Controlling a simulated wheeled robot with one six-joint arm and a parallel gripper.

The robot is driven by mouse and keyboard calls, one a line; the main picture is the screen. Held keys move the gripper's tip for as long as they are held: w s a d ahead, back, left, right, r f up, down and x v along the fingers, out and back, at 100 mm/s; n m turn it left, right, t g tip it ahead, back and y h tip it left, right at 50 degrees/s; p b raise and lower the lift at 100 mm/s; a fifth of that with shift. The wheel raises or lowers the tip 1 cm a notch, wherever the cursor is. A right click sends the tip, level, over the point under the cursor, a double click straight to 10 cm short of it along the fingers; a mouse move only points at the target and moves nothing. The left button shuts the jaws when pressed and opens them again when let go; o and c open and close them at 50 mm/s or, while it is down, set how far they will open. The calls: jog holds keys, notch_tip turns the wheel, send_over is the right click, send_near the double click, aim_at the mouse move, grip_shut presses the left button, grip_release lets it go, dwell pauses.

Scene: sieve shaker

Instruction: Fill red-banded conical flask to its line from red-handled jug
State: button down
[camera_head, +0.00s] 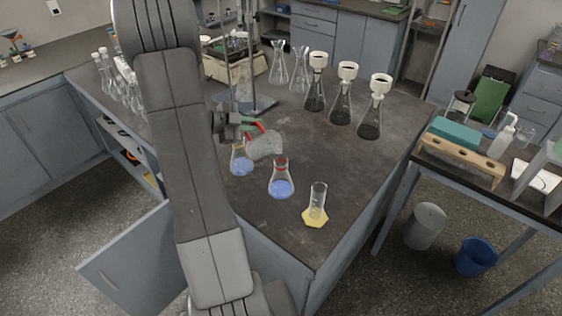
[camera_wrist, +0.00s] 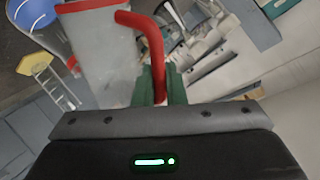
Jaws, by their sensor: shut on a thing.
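My gripper (camera_head: 246,127) is shut on the red handle (camera_wrist: 155,50) of the clear jug (camera_head: 265,146); its green fingers (camera_wrist: 160,88) show in the wrist view. The jug is held tilted above the bench, behind and left of the red-banded conical flask (camera_head: 281,183). This flask stands upright with blue liquid in its lower part and a red band at its neck. I cannot make out its fill line, the liquid level in the jug, or any stream. In the wrist view the jug's clear wall (camera_wrist: 100,55) and red rim show beside a flask with blue liquid (camera_wrist: 38,18).
A measuring cylinder with a yellow foot (camera_head: 315,216) stands front right. Several dark-filled flasks with white funnels (camera_head: 369,121) and a stand (camera_head: 258,104) are behind.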

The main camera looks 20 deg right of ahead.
jog(key=shift+s+d+r+m+t+y+b, duration=0.25)
jog(key=shift+s+r+m+b, duration=0.1)
jog(key=shift+r+b, duration=0.25)
jog(key=shift+s+d+r+m+t+y+b, duration=0.15)
jog(key=shift+s+r+m+t+y+b, duration=0.15)
jog(key=shift+b, duration=0.4)
dwell(2.7)
